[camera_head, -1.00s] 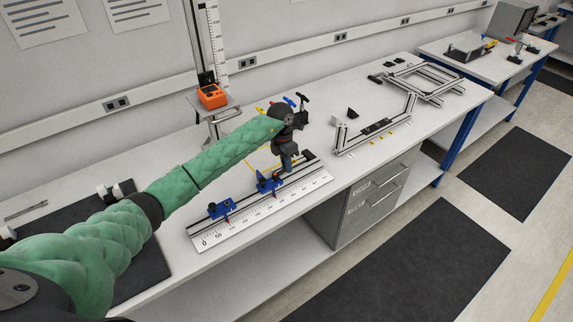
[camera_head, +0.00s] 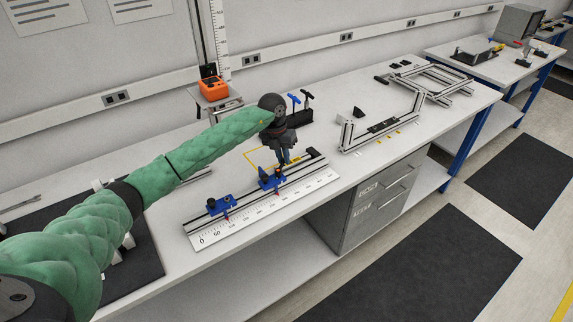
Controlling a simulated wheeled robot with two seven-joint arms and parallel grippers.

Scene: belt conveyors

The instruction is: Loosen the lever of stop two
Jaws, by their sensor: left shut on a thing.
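A silver rail (camera_head: 238,215) with a white ruler along its front lies on the bench. Two blue stops with dark knobs sit on it: one at the left (camera_head: 221,205), and stop two (camera_head: 268,181) near the middle. My left gripper (camera_head: 284,163) points down at the right side of stop two. It is shut at the stop's lever, which is mostly hidden by the fingers and too small to make out clearly. My right gripper is not in view.
Behind the gripper, a black holder carries T-handled tools, with blue (camera_head: 294,98) and black (camera_head: 307,96) handles showing. An orange device (camera_head: 213,88) stands on a small stand. An aluminium frame (camera_head: 378,128) lies to the right. The bench front is clear.

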